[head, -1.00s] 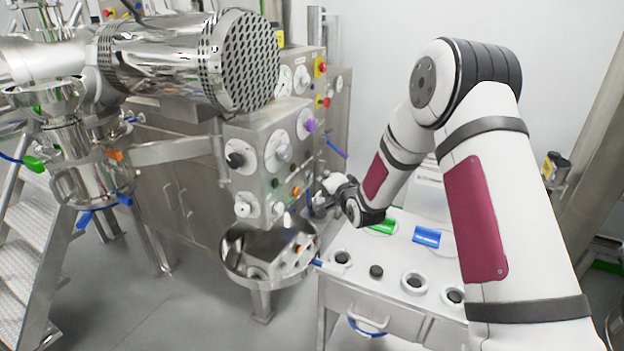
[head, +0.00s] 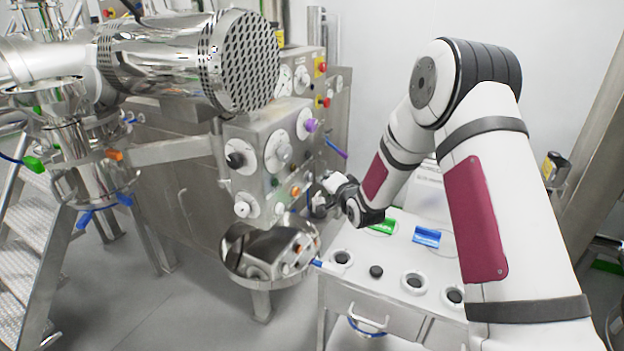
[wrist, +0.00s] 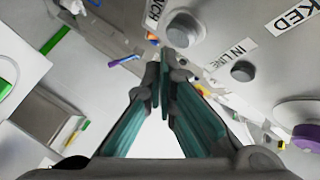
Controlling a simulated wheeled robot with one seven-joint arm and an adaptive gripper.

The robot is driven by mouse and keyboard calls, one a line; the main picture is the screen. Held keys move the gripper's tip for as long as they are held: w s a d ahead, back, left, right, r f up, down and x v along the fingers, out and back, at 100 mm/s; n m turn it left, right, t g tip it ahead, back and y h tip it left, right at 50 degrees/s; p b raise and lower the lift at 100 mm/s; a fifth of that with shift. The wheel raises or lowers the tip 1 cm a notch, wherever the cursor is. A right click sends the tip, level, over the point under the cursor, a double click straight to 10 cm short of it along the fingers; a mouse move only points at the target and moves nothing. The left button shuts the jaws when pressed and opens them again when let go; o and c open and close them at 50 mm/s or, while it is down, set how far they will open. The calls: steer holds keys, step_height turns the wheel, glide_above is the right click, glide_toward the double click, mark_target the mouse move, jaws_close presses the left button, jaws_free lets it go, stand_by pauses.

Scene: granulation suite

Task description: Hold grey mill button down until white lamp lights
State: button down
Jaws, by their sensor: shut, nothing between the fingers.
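My gripper (head: 318,200) is shut and empty at the right side of the steel control box (head: 247,135). In the wrist view its closed fingertips (wrist: 163,56) point toward the panel. A round grey button or knob (wrist: 183,29) lies just beyond and right of the tips, beside a partly cut-off label ending in "NCH". A gap shows in the picture, but contact cannot be judged. A second grey round control (wrist: 243,71) is near the "IN LINE" label. I cannot tell which is the mill button. A pale disc (head: 280,209) is low on the box; whether it is a lit lamp is unclear.
The box face carries a purple knob (head: 311,125), a black knob (head: 235,160) and an orange control (head: 295,191). A steel bowl (head: 232,258) stands below. A white cart (head: 390,275) with round holders and a blue item (head: 427,235) is at right.

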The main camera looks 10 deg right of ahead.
steer(key=shift+w+a, duration=0.1)
steer(key=shift+w+a, duration=0.2)
steer(key=shift+w+a, duration=0.25)
steer(key=shift+a, duration=0.2)
stand_by(2.2)
steer(key=shift+d, duration=0.1)
stand_by(0.8)
steer(key=shift+s+d, duration=0.55)
steer(key=shift+d, duration=0.1)
steer(key=s+d+p, duration=0.1)
steer(key=d, duration=0.1)
steer(key=s+d+p, duration=0.1)
steer(key=s+d, duration=0.1)
stand_by(0.4)
steer(key=shift+r, duration=0.1)
